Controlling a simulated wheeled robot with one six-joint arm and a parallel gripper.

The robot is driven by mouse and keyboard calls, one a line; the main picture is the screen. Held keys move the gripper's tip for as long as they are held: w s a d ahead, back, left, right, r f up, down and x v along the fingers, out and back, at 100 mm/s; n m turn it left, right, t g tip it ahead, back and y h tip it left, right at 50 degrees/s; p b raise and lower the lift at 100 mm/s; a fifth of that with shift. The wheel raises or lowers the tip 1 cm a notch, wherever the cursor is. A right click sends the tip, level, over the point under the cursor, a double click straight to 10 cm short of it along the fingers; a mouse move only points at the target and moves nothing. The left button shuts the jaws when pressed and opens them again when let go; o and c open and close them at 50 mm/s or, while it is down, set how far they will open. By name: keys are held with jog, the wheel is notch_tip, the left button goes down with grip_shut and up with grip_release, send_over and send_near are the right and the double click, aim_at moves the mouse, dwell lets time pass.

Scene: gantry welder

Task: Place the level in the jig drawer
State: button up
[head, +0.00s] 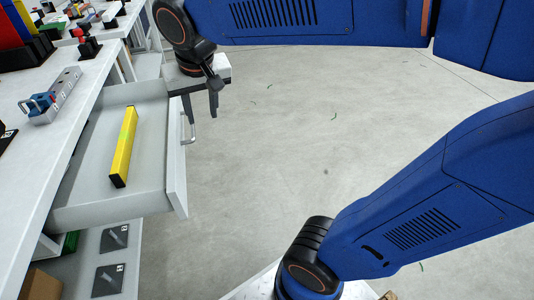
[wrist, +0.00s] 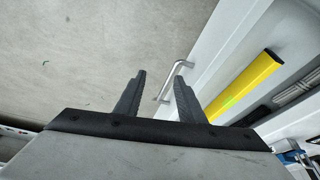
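The yellow level (head: 123,148) lies inside the open jig drawer (head: 85,190), lengthwise on its floor. It also shows in the wrist view (wrist: 243,87), to the right of my fingers. The drawer's front panel (head: 175,165) carries a silver bar handle (head: 189,130). My gripper (head: 201,112) is open and empty, just beyond the handle in the head view. In the wrist view, my fingers (wrist: 160,75) stand apart, with the handle (wrist: 173,82) showing between and beyond them. I cannot tell whether a finger touches the handle.
The white bench (head: 35,140) above the drawer holds a grey block with a blue clamp (head: 40,105). A lower shelf (head: 90,245) shows two dark marked squares. A second bench (head: 105,30) with parts stands at the back left. The floor (head: 300,150) to the right is clear.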

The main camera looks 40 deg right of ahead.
jog(key=s+d+f+n, duration=0.1)
jog(key=s+d+f, duration=0.3)
jog(key=s, duration=0.3)
jog(key=s+d+f+n, duration=0.1)
jog(key=s+d+f, duration=0.3)
jog(key=s, duration=0.3)
jog(key=shift+s+d+f+t+y, duration=0.3)
jog(key=shift+d+t, duration=0.1)
jog(key=shift+d, duration=0.2)
jog(key=shift+r, duration=0.1)
